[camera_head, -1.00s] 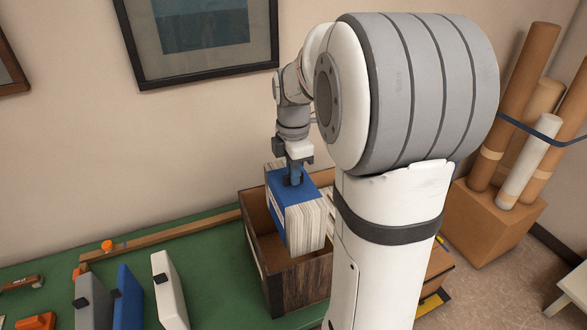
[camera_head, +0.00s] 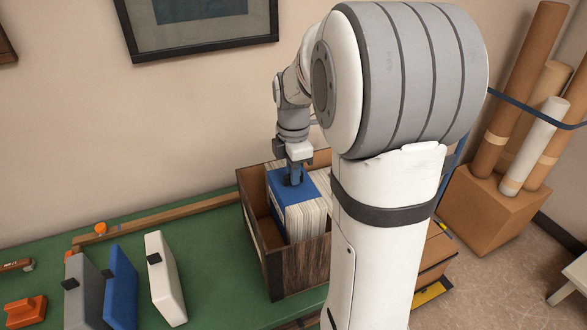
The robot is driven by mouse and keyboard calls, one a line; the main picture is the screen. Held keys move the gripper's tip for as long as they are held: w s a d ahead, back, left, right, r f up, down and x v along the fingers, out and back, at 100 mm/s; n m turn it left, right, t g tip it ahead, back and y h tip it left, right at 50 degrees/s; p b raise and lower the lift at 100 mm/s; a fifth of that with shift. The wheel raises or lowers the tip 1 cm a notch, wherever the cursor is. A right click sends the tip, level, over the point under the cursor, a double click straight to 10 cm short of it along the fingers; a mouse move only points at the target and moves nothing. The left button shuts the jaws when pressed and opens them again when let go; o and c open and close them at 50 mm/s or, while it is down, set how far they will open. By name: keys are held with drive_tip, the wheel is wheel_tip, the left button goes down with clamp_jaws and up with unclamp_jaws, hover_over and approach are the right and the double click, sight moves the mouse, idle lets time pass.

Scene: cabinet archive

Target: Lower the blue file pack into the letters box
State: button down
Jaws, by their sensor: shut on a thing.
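The blue file pack (camera_head: 283,189), with a blue cover and white page edges, is upright and partly inside the dark wooden box (camera_head: 302,271). Its top stands around the height of the box rim, and its lower part is hidden by the front wall. My gripper (camera_head: 295,178) is shut on the top of the pack. Pale paper edges show in the box to the right of the pack, partly hidden by my arm. Free space shows in the box to the left of the pack. No label reading letters is legible.
A grey binder (camera_head: 86,292), a blue binder (camera_head: 121,288) and a white binder (camera_head: 165,279) stand on the green table (camera_head: 210,247) at left. A wooden strip (camera_head: 160,221) runs along the back. Cardboard tubes (camera_head: 520,90) stand at right.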

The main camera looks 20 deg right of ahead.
drive_tip(key=shift+f+b, duration=3.6)
drive_tip(key=shift+f, duration=1.85)
drive_tip(key=c, duration=1.4)
unclamp_jaws()
drive_tip(key=shift+c, duration=0.5)
drive_tip(key=shift+r, duration=0.1)
drive_tip(key=shift+r+p, duration=2.85)
drive_tip(key=shift+r, duration=0.65)
wheel_tip(320, 180, up, 8)
drive_tip(key=shift+f, duration=0.1)
